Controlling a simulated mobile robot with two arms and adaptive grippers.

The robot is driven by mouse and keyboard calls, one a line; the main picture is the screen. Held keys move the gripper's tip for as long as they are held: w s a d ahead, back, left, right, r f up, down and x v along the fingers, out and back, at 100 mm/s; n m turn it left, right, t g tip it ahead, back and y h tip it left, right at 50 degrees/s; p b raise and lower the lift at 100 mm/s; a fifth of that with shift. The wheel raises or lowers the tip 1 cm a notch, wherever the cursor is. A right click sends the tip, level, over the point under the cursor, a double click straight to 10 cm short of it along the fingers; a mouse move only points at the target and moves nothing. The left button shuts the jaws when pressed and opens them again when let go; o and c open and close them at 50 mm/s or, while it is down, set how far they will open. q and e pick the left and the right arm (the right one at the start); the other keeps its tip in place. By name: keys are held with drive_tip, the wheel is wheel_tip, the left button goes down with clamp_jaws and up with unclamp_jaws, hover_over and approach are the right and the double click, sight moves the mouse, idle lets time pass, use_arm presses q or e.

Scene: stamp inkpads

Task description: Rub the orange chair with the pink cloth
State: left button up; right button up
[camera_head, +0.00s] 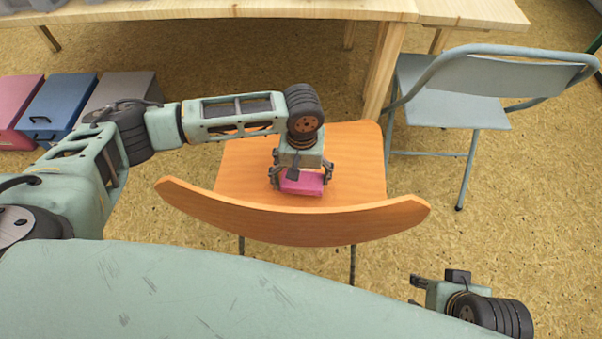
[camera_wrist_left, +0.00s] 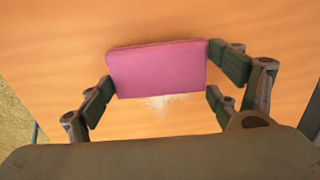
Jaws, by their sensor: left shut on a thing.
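The orange chair (camera_head: 345,165) stands in the middle of the head view, its curved backrest (camera_head: 290,222) toward me. My left gripper (camera_head: 301,182) reaches down over the seat, shut on the pink cloth (camera_head: 304,184), which looks like a flat block. In the left wrist view the cloth (camera_wrist_left: 158,70) sits between both fingers, over the orange seat (camera_wrist_left: 60,50). I cannot tell whether it touches the seat. A whitish smudge (camera_wrist_left: 167,101) shows on the seat by the cloth's lower edge. My right gripper (camera_head: 416,292) is apart from the chair at lower right, its fingers partly hidden, seemingly empty.
A grey-blue folding chair (camera_head: 450,95) stands to the right. A wooden table (camera_head: 250,8) is behind the orange chair, its leg (camera_head: 385,70) close to the seat. Red (camera_head: 15,110), blue (camera_head: 55,108) and grey (camera_head: 120,90) boxes stand at left.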

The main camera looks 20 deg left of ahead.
use_arm(q)
drive_tip(key=shift+f, duration=1)
idle(0.5)
drive_tip(key=shift+w, duration=0.1)
